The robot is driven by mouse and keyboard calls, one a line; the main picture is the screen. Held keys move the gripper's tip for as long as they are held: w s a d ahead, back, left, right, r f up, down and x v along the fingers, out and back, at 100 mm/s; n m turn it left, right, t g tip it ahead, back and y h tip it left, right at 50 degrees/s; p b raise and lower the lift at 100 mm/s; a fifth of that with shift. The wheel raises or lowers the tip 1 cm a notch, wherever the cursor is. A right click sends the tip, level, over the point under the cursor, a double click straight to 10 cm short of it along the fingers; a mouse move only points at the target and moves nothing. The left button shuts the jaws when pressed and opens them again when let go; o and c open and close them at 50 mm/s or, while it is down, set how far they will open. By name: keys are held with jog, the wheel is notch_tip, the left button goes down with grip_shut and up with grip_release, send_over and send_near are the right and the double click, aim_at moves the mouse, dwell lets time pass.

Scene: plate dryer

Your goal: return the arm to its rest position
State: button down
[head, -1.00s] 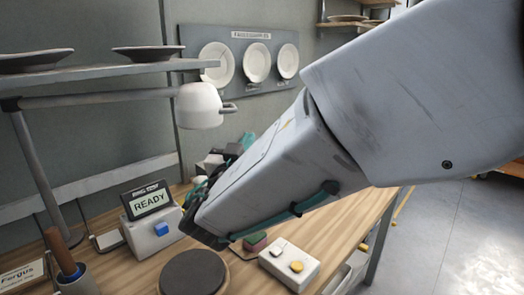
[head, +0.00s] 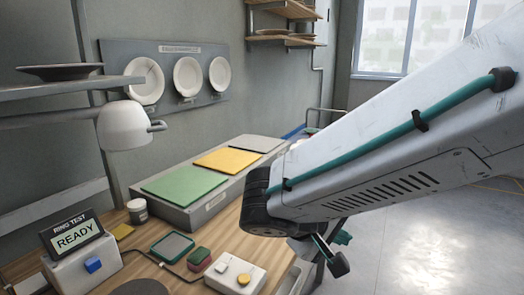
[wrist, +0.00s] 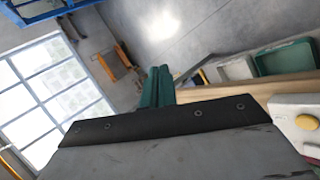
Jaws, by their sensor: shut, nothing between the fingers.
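My arm (head: 400,170) reaches in from the right in the head view and crosses in front of the right end of the bench. Its dark joint (head: 257,203) is over the bench near the coloured pads. In the wrist view my gripper (wrist: 157,78) shows its teal fingers together with nothing between them. The fingers point out past the bench edge toward the floor and window side. In the head view the far end of the arm is mostly hidden behind the link.
Open floor (head: 440,240) lies to the right.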

jog(key=s+d+m+g+y, duration=0.2)
jog(key=s+d+m+y, duration=0.1)
jog(key=s+d, duration=0.3)
jog(key=s+d+r+m+g+y, duration=0.1)
jog(key=s+d+y, duration=0.4)
jog(key=s, duration=0.5)
jog(key=shift+d+r+m+g+y, duration=0.3)
jog(key=shift+d+m+g+y, duration=0.1)
jog(key=shift+m, duration=0.5)
jog(key=shift+s, duration=0.1)
